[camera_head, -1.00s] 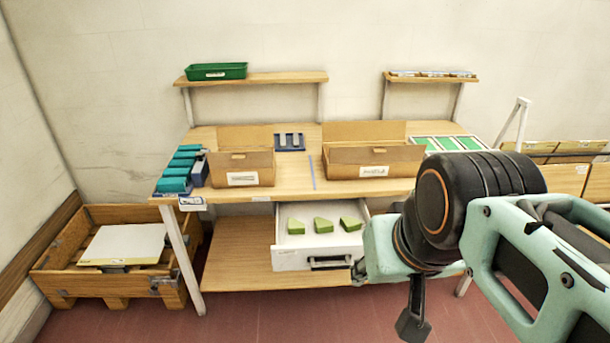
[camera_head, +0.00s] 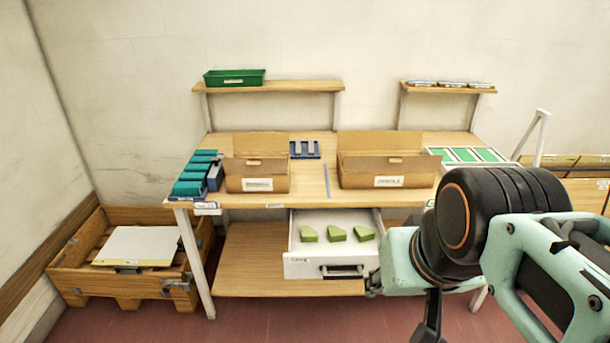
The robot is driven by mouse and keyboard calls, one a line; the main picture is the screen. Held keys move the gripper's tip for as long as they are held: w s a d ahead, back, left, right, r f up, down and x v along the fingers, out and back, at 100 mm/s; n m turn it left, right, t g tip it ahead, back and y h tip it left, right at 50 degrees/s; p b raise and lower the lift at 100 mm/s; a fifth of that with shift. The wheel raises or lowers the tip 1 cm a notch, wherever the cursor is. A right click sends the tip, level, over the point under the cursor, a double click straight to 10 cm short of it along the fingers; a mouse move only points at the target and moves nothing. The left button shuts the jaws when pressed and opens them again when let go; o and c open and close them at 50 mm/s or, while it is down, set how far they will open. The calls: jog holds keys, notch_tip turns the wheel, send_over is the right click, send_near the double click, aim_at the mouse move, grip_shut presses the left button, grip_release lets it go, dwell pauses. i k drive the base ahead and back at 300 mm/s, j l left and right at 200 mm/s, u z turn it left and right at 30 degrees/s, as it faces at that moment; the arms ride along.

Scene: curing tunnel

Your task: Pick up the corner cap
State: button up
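Three small green blocks, which look like the corner caps, lie in a row in the open white drawer (camera_head: 302,268) under the workbench. The left cap (camera_head: 308,234), the middle cap (camera_head: 336,233) and the right cap (camera_head: 364,233) sit apart from each other on the drawer floor. My arm reaches in from the right, with its wrist just right of the drawer front. Part of my gripper (camera_head: 428,325) shows below the wrist, cut by the bottom edge. Its fingertips are not clear, and it is apart from the caps.
Two cardboard boxes, the left (camera_head: 256,178) and the right (camera_head: 386,166), stand on the workbench (camera_head: 308,190) above the drawer. A wooden crate (camera_head: 90,283) is on the floor at the left. A green tray (camera_head: 234,78) sits on the upper shelf. Red floor is clear in front.

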aim_at(308, 235)
jog(key=u, duration=0.45)
jog(key=i+l+u, duration=0.25)
jog(key=l+u, duration=0.3)
jog(key=l, duration=0.2)
jog(key=i+l+u, duration=0.1)
jog(key=l, duration=0.4)
jog(key=i+l, duration=0.15)
jog(key=l, duration=0.4)
jog(key=i+l+u, duration=0.15)
jog(key=l, duration=0.35)
